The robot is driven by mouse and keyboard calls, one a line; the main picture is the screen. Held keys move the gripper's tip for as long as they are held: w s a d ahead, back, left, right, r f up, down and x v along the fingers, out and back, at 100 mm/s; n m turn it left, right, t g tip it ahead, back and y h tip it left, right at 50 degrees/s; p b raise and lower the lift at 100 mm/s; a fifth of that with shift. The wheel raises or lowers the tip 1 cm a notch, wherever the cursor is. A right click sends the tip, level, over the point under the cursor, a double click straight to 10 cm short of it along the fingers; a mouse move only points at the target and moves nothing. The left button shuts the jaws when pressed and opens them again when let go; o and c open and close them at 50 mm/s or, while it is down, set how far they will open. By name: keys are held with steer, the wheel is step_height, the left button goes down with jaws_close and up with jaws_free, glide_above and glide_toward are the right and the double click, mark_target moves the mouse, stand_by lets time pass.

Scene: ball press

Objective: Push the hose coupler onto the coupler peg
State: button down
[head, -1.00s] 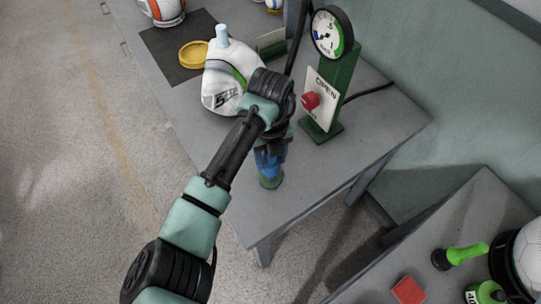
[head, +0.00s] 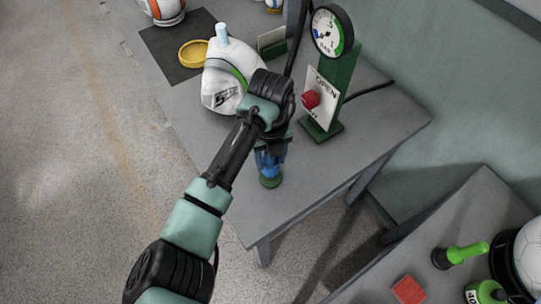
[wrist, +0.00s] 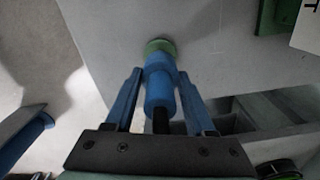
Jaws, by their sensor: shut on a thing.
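The blue hose coupler (wrist: 159,88) is between the two blue fingers of my gripper (wrist: 157,76) in the wrist view, and the fingers are shut on it. A short black piece (wrist: 161,121) shows at its near end. Its far end meets the round green base of the coupler peg (wrist: 159,45), with no clear gap; the peg's shaft is hidden. In the head view the coupler (head: 269,164) stands about upright over the green peg base (head: 271,182) near the table's front corner, partly covered by my gripper (head: 270,153).
A white ball (head: 222,92) with a pale blue nozzle stands left of my wrist. A gauge (head: 332,30) on a green post and an OPEN panel with a red knob (head: 310,100) stand close on the right. The grey table (head: 385,130) is clear at right.

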mark_target(270, 166)
steer(key=shift+f+b, duration=1.25)
steer(key=shift+f, duration=0.7)
steer(key=shift+c, duration=0.8)
jaws_free()
steer(key=shift+r, duration=0.1)
step_height(270, 166, up, 13)
steer(key=shift+f, duration=0.1)
